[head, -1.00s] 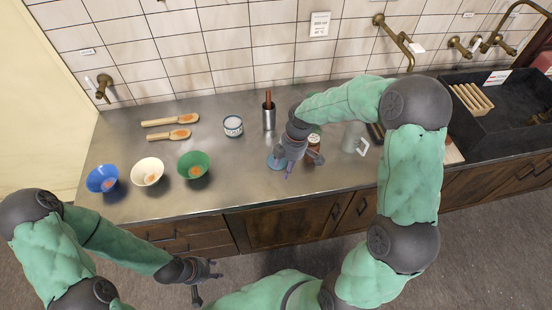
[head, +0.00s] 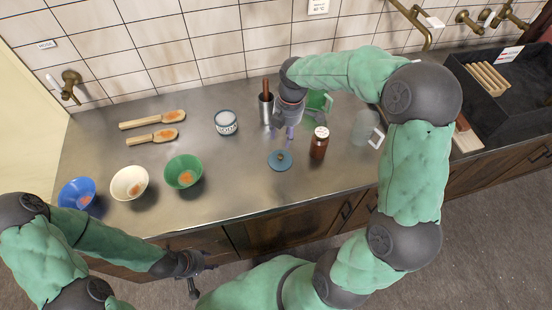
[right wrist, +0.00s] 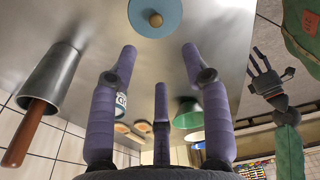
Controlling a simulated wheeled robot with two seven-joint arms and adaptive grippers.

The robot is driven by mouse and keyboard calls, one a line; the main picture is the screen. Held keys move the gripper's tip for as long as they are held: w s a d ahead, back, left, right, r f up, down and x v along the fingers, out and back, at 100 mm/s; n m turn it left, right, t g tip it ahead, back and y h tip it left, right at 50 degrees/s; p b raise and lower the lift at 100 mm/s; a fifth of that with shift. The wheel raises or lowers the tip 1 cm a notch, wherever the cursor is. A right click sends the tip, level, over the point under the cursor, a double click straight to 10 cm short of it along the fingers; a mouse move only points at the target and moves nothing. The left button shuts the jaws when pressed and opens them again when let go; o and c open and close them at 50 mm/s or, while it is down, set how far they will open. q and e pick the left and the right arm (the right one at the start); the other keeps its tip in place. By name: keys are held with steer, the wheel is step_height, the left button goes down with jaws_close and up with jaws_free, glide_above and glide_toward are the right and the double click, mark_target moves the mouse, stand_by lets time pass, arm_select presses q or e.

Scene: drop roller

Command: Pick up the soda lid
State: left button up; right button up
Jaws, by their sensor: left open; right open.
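The lid is a round blue disc (head: 279,160) with a small wooden knob, lying flat on the steel counter. It also shows at the top of the right wrist view (right wrist: 155,20), partly cut off. My right gripper (head: 287,130) is open and empty, above the counter just behind the lid and apart from it. Its spread purple fingers (right wrist: 160,68) show in the right wrist view with nothing between them. My left gripper (head: 200,277) is open and empty, low in front of the counter. A small white crock with dark lettering (head: 226,122) stands left of the right gripper.
A metal cup (head: 265,111) with a wooden handle stands close left of the right gripper. A brown jar (head: 319,144) stands right of the lid, with a green mug (head: 322,101) behind. Bowls (head: 184,171) and scoops stand left. Counter left of the lid is clear.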

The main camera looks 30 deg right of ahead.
steer(key=b, duration=0.2)
glide_above(280, 156)
step_height(280, 156, down, 6)
steer(key=shift+d+f, duration=0.15)
steer(key=shift+f, duration=0.05)
step_height(280, 156, down, 5)
steer(key=shift+f+b, duration=0.1)
steer(key=shift+b, duration=0.6)
arm_select(q)
steer(key=f, duration=0.4)
steer(key=shift+w, duration=0.25)
arm_select(e)
jaws_close()
